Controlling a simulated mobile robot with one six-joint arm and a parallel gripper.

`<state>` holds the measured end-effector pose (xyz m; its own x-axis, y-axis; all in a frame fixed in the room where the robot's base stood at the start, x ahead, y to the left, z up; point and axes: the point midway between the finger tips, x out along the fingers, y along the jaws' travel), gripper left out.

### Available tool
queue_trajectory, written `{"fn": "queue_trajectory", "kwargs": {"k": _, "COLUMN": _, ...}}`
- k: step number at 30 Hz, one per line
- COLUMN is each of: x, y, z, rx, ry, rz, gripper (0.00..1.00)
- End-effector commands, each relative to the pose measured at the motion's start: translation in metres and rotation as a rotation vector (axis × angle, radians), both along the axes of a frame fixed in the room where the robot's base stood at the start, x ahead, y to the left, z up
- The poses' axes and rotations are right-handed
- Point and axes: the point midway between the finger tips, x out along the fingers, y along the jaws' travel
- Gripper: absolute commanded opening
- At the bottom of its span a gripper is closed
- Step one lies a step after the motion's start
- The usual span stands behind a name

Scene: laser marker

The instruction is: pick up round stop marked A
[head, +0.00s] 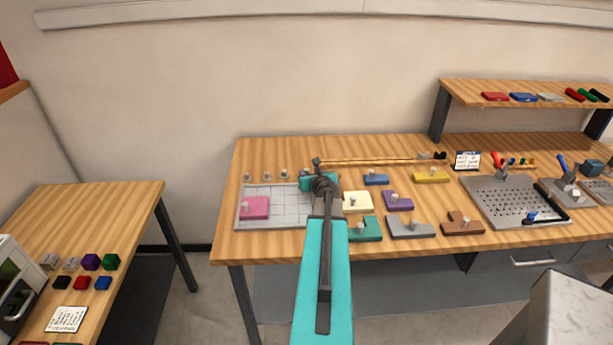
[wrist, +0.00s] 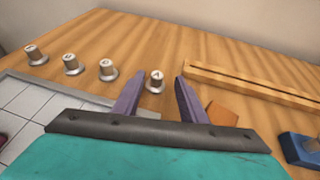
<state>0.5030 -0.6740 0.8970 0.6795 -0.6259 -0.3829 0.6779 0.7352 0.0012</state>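The round stop marked A (wrist: 156,81) is a small grey metal knob with a flared base. It stands upright on the wooden table (head: 400,160), at the right end of a row of similar stops. In the wrist view my gripper (wrist: 158,84) is open. Its two purple fingers are spread, and the stop shows in the gap between them, nearer the left finger. I cannot tell whether the fingers are low enough to be around it. Nothing is held. In the head view my arm hides most of the gripper.
Three other round stops (wrist: 70,64) stand to the left in the row. A gridded tray (head: 285,215) with a pink block (head: 256,207) lies in front. A wooden rail (wrist: 245,82) runs to the right. Coloured blocks with knobs, such as a blue one (head: 376,180), lie further right.

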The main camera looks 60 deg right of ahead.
Motion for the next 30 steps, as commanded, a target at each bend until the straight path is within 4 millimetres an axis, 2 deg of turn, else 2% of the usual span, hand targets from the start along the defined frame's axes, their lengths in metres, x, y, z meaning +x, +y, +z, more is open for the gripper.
{"fn": "queue_trajectory", "kwargs": {"k": 5, "x": 0.004, "y": -0.008, "z": -0.005, "rx": -0.001, "ry": 0.001, "rz": 0.0, "gripper": 0.38}}
{"fn": "queue_trajectory", "kwargs": {"k": 22, "x": -0.006, "y": -0.016, "z": -0.005, "rx": -0.001, "ry": 0.001, "rz": -0.014, "gripper": 0.38}}
{"fn": "queue_trajectory", "kwargs": {"k": 23, "x": -0.006, "y": -0.016, "z": -0.005, "rx": -0.001, "ry": 0.001, "rz": -0.014, "gripper": 0.37}}
{"fn": "queue_trajectory", "kwargs": {"k": 27, "x": -0.006, "y": -0.016, "z": -0.005, "rx": -0.001, "ry": 0.001, "rz": -0.015, "gripper": 0.13}}
{"fn": "queue_trajectory", "kwargs": {"k": 30, "x": -0.006, "y": -0.017, "z": -0.005, "rx": -0.001, "ry": 0.001, "rz": -0.015, "gripper": 0.0}}
